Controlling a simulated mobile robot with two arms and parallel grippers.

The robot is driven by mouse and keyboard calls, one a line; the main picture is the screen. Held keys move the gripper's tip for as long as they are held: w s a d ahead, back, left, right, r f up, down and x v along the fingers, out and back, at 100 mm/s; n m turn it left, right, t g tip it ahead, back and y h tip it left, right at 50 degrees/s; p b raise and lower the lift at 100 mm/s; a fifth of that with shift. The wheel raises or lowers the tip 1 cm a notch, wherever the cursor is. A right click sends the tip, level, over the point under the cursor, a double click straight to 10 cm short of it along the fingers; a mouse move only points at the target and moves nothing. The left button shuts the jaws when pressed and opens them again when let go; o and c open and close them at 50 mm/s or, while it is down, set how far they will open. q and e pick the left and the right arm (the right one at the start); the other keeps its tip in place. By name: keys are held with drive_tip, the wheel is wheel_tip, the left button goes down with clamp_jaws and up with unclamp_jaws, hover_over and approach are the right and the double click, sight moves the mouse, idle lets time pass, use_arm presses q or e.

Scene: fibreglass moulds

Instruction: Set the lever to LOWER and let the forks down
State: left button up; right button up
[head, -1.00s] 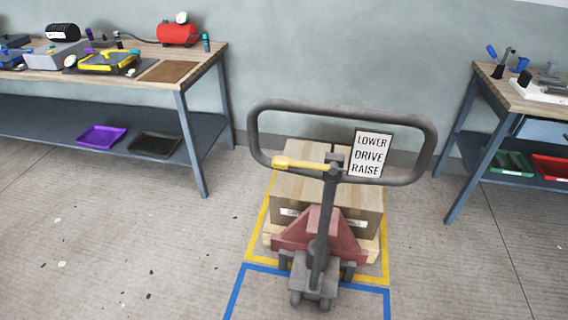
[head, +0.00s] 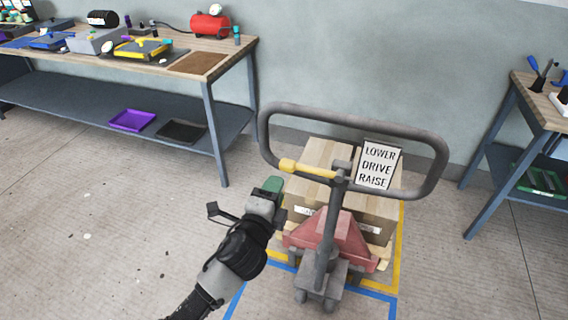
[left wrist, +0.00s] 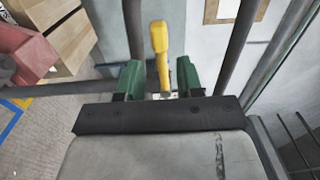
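The pallet truck's yellow lever (head: 308,169) points left from its pivot on the grey handle loop (head: 350,112), nearly level with its knob end slightly up. A sign (head: 378,164) beside it reads LOWER, DRIVE, RAISE from top to bottom. My left gripper (head: 271,186) is just below and left of the lever's knob. In the left wrist view the green fingers (left wrist: 160,78) are apart, and the lever (left wrist: 159,42) shows in line with the gap between them, not gripped. The forks are hidden under the load. My right gripper is not in view.
A cardboard box (head: 325,160) sits on a wooden pallet by the red truck body (head: 330,235). Yellow and blue floor lines surround them. Workbenches stand at left (head: 150,65) and right (head: 540,105).

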sight(286, 169)
use_arm(q)
drive_tip(key=x, duration=0.9)
drive_tip(key=shift+f, duration=0.1)
clamp_jaws()
